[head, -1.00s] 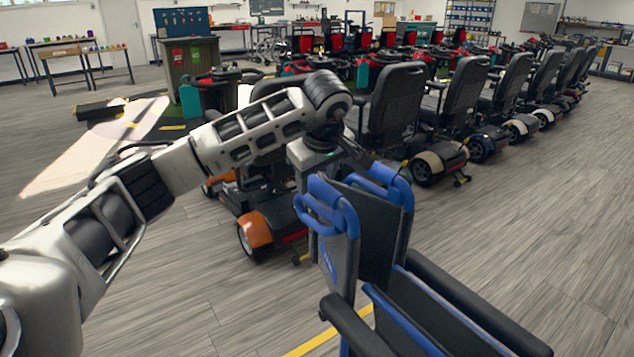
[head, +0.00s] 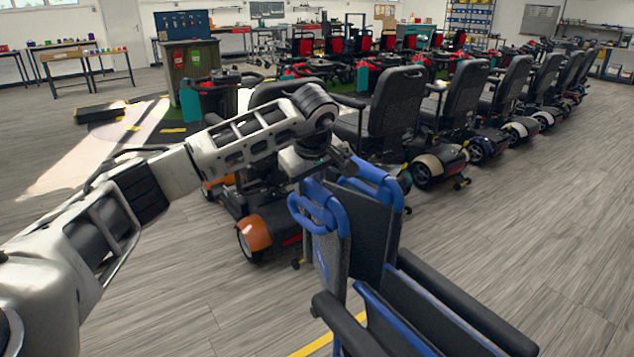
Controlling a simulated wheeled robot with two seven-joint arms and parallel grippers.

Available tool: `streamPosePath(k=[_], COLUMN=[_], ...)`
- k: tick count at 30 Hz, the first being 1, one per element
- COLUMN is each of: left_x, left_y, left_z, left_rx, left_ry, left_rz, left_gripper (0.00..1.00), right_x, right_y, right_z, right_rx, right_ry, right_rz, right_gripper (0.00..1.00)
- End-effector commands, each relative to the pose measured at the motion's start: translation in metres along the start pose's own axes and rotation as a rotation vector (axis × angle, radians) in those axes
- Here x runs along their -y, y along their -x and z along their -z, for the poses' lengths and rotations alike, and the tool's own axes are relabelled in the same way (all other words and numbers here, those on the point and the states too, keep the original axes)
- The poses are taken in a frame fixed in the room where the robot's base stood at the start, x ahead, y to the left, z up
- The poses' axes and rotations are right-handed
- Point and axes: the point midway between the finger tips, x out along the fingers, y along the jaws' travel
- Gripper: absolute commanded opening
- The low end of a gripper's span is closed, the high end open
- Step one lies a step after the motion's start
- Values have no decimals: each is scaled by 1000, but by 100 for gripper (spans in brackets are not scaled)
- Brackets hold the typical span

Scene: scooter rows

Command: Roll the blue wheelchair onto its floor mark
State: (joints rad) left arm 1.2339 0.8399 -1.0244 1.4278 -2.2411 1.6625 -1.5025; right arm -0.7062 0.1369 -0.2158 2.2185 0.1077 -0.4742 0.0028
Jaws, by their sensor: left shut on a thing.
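The blue wheelchair (head: 372,238) stands close in front of me at the lower right, partly cut off by the bottom edge. It has blue tubing, a dark backrest and black armrests. My left gripper (head: 335,172) is at the top of its backrest, by the blue push handles, and is shut on it; the fingertips are largely hidden. A yellow floor line (head: 318,346) shows beside and under the chair; I cannot tell whether it belongs to the floor mark. My right gripper is not in view.
An orange-fendered scooter (head: 257,233) stands just beyond my left arm and the wheelchair. A row of grey-seated scooters (head: 392,105) runs to the back right. A green cabinet (head: 192,70) stands at the back left. The wooden floor is open at left and right.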

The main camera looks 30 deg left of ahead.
Motion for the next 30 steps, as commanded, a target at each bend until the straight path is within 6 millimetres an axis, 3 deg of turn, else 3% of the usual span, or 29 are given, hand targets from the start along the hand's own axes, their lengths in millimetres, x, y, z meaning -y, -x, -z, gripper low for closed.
streamPosePath(k=[1, 3, 12, 13, 15, 25, 30], left_x=[2, 4, 4, 4, 4, 3, 3], left_y=[0, -3, -5, -5, -5, -2, 18], left_z=[16, 22, 20, 20, 20, 21, 22], left_rx=[-18, -18, -9, -9, -10, -12, -14], left_ry=[14, 14, 7, 7, 7, 8, 9], left_rz=[-1, -3, -3, -3, -3, -5, -9], left_gripper=[0, 0, 0, 34, 52, 52, 52], right_x=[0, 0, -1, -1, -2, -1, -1], right_y=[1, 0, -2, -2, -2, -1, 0], right_z=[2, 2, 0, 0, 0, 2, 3], right_rx=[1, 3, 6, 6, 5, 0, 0], right_ry=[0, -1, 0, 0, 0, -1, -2], right_rz=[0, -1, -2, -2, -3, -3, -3], right_gripper=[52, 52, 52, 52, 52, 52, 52])
